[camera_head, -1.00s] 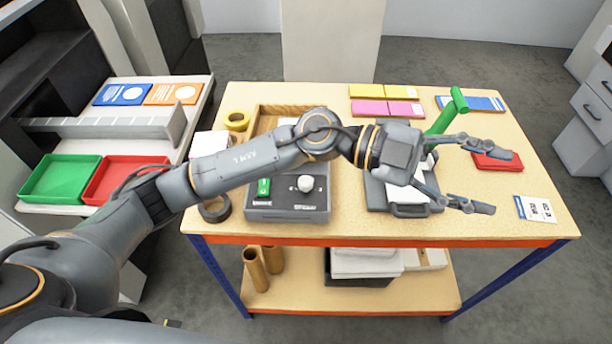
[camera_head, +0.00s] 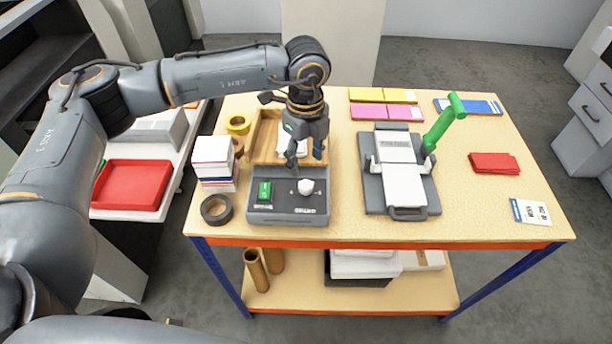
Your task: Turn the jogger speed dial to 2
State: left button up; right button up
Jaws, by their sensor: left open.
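The jogger is a wooden tray (camera_head: 268,131) with a dark grey control box (camera_head: 288,217) at its front. On the box's top are a green switch (camera_head: 264,191) at the left and a white round speed dial (camera_head: 306,186) at the right. The dial's markings are too small to read. My left gripper (camera_head: 305,163) points down above the back edge of the box, just behind the dial. Its fingers are apart and empty, and seem not to touch the dial. It hides part of the tray and the white paper in it. My right gripper is not in view.
A stack of cards (camera_head: 213,163) and a dark tape roll (camera_head: 216,208) stand left of the jogger. A grey binding machine (camera_head: 402,179) with a raised green lever (camera_head: 445,121) stands to the right. The table front between them is clear.

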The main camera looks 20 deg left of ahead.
aim_at(306, 184)
pick_arm(q)
notch_tip(306, 184, down, 7)
jog(key=shift+f+p, duration=0.15)
jog(key=shift+p, duration=1.05)
jog(key=shift+f, duration=0.5)
grip_shut()
